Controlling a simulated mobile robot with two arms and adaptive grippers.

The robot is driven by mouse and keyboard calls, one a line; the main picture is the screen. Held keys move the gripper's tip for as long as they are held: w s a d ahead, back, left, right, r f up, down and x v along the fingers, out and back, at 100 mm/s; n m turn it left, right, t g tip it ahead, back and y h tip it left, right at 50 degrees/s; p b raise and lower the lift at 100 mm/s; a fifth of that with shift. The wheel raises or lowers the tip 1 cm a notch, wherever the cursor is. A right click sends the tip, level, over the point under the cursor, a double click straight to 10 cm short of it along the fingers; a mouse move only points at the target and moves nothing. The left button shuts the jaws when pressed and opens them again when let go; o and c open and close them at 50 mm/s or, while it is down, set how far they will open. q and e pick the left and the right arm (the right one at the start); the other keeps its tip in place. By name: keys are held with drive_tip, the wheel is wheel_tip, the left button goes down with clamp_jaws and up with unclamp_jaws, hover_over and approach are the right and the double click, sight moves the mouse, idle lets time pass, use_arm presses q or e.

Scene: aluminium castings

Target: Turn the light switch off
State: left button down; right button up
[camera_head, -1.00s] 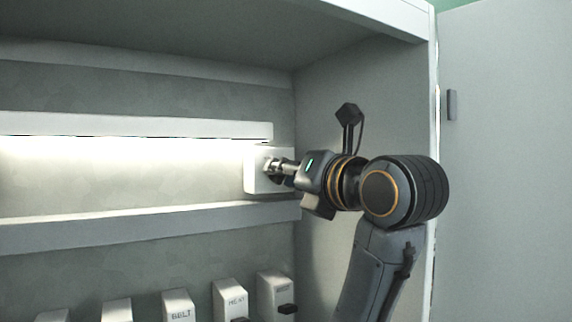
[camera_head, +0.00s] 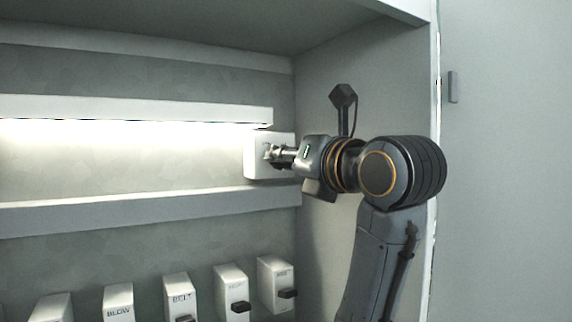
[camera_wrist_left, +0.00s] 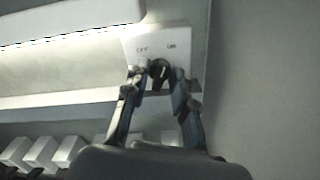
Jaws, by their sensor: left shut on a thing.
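The light switch is a white box (camera_head: 254,142) on the back wall, at the right end of the lit lamp (camera_head: 130,121). In the left wrist view its plate (camera_wrist_left: 182,36) reads OFF at left and ON at right, with a dark rotary knob (camera_wrist_left: 160,69) below the words. My left gripper (camera_head: 270,153) is at the box front. In the wrist view its fingertips (camera_wrist_left: 160,83) are on both sides of the knob, shut on it. The fingers partly hide the knob, and I cannot tell its exact setting. My right gripper is not in view.
A grey ledge (camera_head: 130,208) runs below the lamp. Several white labelled switch boxes with dark levers stand below, such as the BELT one (camera_head: 178,291). The cabinet's side wall (camera_head: 395,75) is close to the right of my left arm.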

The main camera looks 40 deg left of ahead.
use_arm(q)
drive_tip(key=n+b, duration=0.5)
drive_tip(key=n, duration=0.5)
drive_tip(key=shift+f+n, duration=0.15)
drive_tip(key=shift+n, duration=0.15)
idle(0.5)
drive_tip(key=c, duration=1.4)
unclamp_jaws()
drive_tip(key=shift+c, duration=0.2)
drive_tip(key=shift+d, duration=0.1)
drive_tip(key=v, duration=1.2)
